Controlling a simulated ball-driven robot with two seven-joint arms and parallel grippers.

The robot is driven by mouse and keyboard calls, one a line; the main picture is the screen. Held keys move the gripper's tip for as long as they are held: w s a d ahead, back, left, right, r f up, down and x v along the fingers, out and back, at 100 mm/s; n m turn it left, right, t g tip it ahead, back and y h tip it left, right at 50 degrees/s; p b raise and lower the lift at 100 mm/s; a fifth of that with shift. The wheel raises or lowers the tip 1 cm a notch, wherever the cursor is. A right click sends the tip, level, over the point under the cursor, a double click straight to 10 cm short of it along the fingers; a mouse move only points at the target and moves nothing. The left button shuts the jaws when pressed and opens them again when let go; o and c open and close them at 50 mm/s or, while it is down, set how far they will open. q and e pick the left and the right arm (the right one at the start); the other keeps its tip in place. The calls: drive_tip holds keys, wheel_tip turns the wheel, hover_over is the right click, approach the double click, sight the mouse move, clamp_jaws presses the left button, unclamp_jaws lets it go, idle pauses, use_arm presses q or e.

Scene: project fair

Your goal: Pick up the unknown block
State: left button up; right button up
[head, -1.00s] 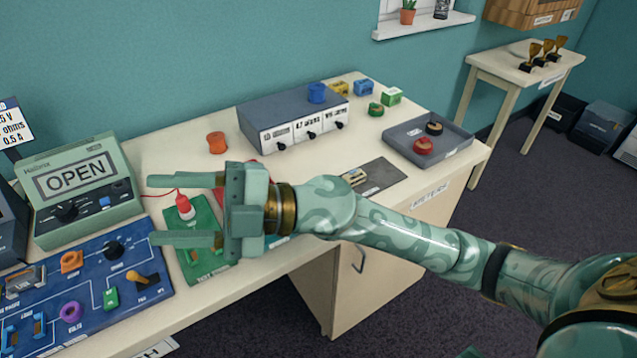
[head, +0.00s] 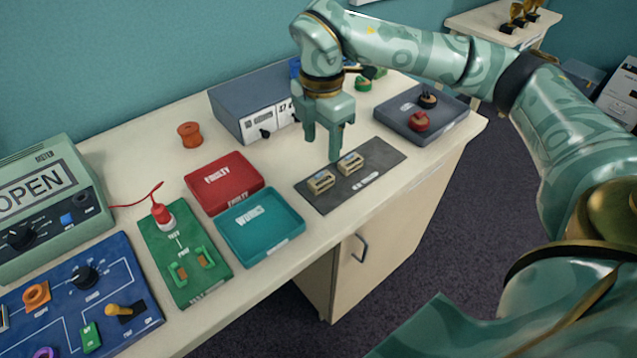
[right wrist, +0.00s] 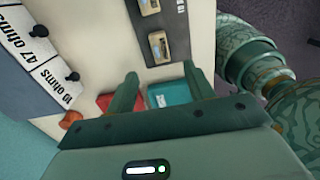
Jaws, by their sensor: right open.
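Two small tan blocks with metal-looking ends sit on a dark grey mat (head: 318,202), a nearer block (head: 320,182) and a farther block (head: 350,163). I cannot read which one is the unknown block. The right wrist view also shows the two blocks, one (right wrist: 158,47) and the other (right wrist: 148,6), on the mat's strip at the top. My right gripper (head: 321,148) points down, open and empty, above the mat's back edge, apart from both blocks. It also shows in the right wrist view (right wrist: 160,72). My left gripper is out of view.
A red tray (head: 212,170) and a teal tray (head: 283,236) lie left of the mat. A grey box with knobs (head: 235,105) stands behind, partly hidden by my arm. A grey tray (head: 395,128) is on the right. A green board (head: 205,285) holds a red probe.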

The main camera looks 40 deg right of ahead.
drive_tip(key=b, duration=0.1)
hover_over(321, 179)
wheel_tip(321, 179, down, 5)
drive_tip(key=shift+r, duration=0.15)
wheel_tip(321, 179, down, 5)
drive_tip(key=shift+f+b, duration=0.1)
drive_tip(key=shift+b, duration=0.95)
drive_tip(key=c, duration=1.1)
